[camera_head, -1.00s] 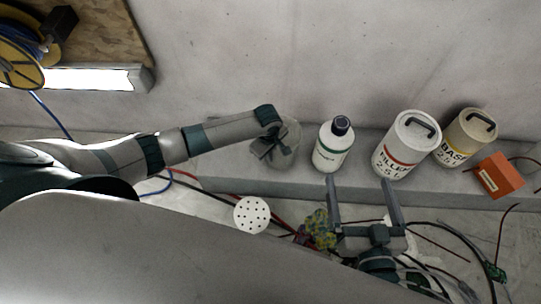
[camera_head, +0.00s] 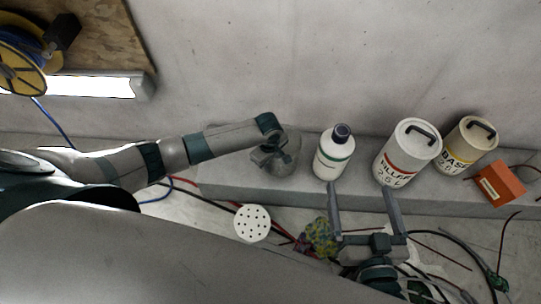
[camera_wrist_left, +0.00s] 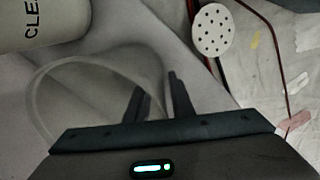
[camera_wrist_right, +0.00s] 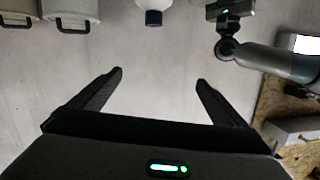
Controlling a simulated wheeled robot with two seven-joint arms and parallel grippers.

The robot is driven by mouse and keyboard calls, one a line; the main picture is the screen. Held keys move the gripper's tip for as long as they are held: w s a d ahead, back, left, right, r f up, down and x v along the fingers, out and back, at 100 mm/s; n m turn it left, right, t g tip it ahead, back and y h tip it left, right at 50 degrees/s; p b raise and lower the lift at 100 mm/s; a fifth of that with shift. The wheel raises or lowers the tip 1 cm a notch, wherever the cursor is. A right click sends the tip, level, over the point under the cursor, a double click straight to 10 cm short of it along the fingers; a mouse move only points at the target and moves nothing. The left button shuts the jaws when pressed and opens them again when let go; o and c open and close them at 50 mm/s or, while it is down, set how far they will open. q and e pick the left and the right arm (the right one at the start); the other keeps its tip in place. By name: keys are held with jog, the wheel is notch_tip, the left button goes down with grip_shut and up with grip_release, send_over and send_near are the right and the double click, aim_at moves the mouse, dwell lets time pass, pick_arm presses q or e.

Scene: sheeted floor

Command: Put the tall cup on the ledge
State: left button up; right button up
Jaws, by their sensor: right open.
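The tall cup (camera_head: 288,153) is see-through grey and shows at my left gripper (camera_head: 267,153), over the left part of the grey ledge (camera_head: 230,176). In the left wrist view its round rim (camera_wrist_left: 75,62) arcs beside the fingers, and its wall runs between the two close fingers (camera_wrist_left: 155,92). My left gripper is shut on it. I cannot tell whether the cup's base touches the ledge. My right gripper (camera_head: 362,195) is open and empty in front of the ledge, below the bottle and filler can; its spread fingers show in the right wrist view (camera_wrist_right: 160,78).
On the ledge, right of the cup, stand a white bottle with a dark cap (camera_head: 333,155), a white filler can (camera_head: 405,155), a yellowish base can (camera_head: 465,147) and an orange box (camera_head: 498,184). A perforated white disc (camera_head: 252,223) and cables lie in front. The wall rises behind.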

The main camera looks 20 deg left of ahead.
pick_arm(q)
jog(key=shift+r, duration=0.25)
notch_tip(320, 180, up, 5)
jog(key=shift+s+p, duration=0.15)
jog(key=shift+p, duration=0.9)
notch_tip(320, 180, up, 5)
jog(key=shift+s+a+r+p, duration=0.1)
jog(key=shift+s+p, duration=0.05)
jog(key=shift+p, duration=0.6)
jog(key=shift+s+r, duration=0.1)
jog(key=shift+r, duration=0.6)
pick_arm(e)
jog(key=s+d+f+g+h, duration=0.2)
jog(key=s+d+f+g, duration=0.2)
jog(key=f, duration=0.5)
jog(key=shift+s+d+f+g, duration=0.25)
jog(key=shift+s+g, duration=0.85)
jog(key=shift+g, duration=0.6)
pick_arm(q)
jog(key=shift+r, duration=0.1)
